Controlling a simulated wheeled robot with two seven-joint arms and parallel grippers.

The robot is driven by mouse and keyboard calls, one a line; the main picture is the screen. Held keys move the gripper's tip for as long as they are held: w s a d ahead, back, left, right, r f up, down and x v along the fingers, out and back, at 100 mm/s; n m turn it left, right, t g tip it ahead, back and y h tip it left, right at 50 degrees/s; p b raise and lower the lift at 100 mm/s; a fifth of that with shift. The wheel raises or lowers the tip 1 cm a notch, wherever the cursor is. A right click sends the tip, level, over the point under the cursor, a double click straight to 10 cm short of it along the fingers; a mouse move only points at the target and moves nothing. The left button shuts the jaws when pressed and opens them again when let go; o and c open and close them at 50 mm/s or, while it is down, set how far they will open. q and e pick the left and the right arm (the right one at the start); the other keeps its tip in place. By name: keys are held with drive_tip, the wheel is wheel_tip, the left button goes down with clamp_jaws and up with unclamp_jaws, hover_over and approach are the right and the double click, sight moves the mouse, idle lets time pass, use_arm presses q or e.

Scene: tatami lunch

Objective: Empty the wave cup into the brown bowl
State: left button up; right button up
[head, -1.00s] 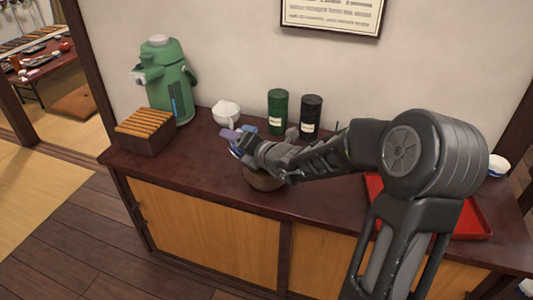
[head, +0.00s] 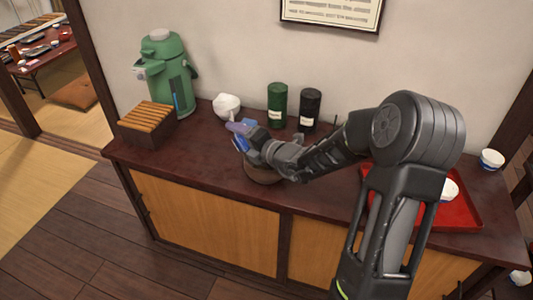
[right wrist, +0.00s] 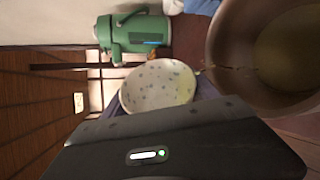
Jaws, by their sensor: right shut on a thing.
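My right gripper (head: 243,137) is shut on the wave cup (right wrist: 158,84), a pale cup with small grey-blue marks. In the right wrist view the cup's open mouth faces the camera, with a yellow-green patch inside at its right. In the head view the cup is mostly hidden by the fingers. The brown bowl (head: 264,175) stands on the counter just below the gripper, partly covered by my arm. In the right wrist view the bowl (right wrist: 222,62) is close beside the cup, with yellow-green inside it. I cannot tell whether anything is flowing. My left gripper is out of view.
On the dark counter (head: 190,175) stand a green air pot (head: 165,75), a slatted wooden box (head: 148,125), a white pot-like item (head: 227,105), and green (head: 277,105) and black (head: 310,108) canisters. A red tray (head: 465,205) lies at right beyond my arm.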

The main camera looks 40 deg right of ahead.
drive_tip(key=shift+r, duration=0.1)
drive_tip(key=shift+s+d+r+m+p, duration=0.1)
drive_tip(key=shift+d+r+m+p, duration=0.4)
drive_tip(key=shift+p, duration=0.55)
drive_tip(key=shift+s+d+m+t+y+p, duration=0.1)
drive_tip(key=shift+d+m+t+y+p, duration=0.3)
drive_tip(key=shift+d+p, duration=0.2)
drive_tip(key=shift+a+f, duration=0.1)
drive_tip(key=shift+f, duration=0.2)
drive_tip(key=shift+f+m, duration=0.15)
drive_tip(key=shift+m, duration=0.15)
